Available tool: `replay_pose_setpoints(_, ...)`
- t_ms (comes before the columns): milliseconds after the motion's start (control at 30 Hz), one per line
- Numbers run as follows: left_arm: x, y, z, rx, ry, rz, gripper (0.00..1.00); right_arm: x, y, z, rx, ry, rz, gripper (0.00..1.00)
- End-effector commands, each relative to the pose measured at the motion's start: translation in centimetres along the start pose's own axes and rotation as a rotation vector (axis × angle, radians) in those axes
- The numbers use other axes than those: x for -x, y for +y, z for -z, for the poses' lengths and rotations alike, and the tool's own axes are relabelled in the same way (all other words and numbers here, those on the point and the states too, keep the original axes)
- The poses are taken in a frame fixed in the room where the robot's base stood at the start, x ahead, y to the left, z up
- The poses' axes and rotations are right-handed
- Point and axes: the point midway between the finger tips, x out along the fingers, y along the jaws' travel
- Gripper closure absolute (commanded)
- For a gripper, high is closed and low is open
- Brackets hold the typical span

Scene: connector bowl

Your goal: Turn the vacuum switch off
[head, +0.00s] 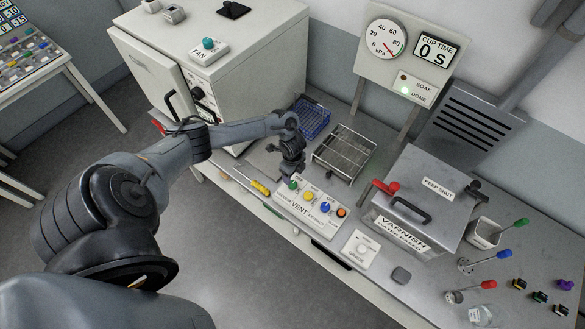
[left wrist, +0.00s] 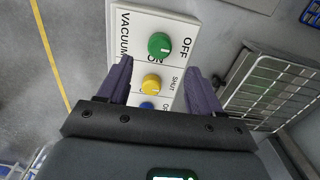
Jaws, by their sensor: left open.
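The vacuum switch is a green knob (left wrist: 159,44) on a white panel marked VACUUM, ON and OFF. A light pointer mark shows on the knob, but I cannot tell its exact setting. The knob also shows in the head view (head: 293,185), on the vent panel (head: 309,205) at the bench's front. My left gripper (head: 291,170) is above the panel's left end. In the left wrist view my left gripper (left wrist: 160,68) has its fingers apart with nothing between them; the green knob lies just past the fingertips and the yellow knob (left wrist: 152,82) appears between the fingers. My right gripper is not visible.
Yellow, blue and orange knobs sit close to the green one. A wire rack (head: 344,153) and a blue basket (head: 311,118) stand behind. A yellow screwdriver (head: 260,187) lies at left. The varnish tank (head: 422,198) is at right.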

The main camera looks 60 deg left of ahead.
Motion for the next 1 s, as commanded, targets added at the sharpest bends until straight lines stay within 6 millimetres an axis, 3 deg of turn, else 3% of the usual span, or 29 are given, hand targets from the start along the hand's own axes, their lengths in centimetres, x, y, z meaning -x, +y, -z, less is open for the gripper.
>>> replay_pose_setpoints(200,2.5,0.0,0.0,-0.001,-0.001,0.0,0.35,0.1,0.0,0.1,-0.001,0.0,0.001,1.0)
replay_pose_setpoints(400,3.3,0.0,0.0,0.0,-0.001,0.0,0.35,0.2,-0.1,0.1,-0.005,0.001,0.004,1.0)
replay_pose_setpoints(833,3.1,0.2,-0.1,0.0,-0.002,-0.005,0.35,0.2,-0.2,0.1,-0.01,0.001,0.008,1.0)
replay_pose_setpoints(1000,1.1,3.1,-0.5,-0.005,-0.012,-0.057,0.35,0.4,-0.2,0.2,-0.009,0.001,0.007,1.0)
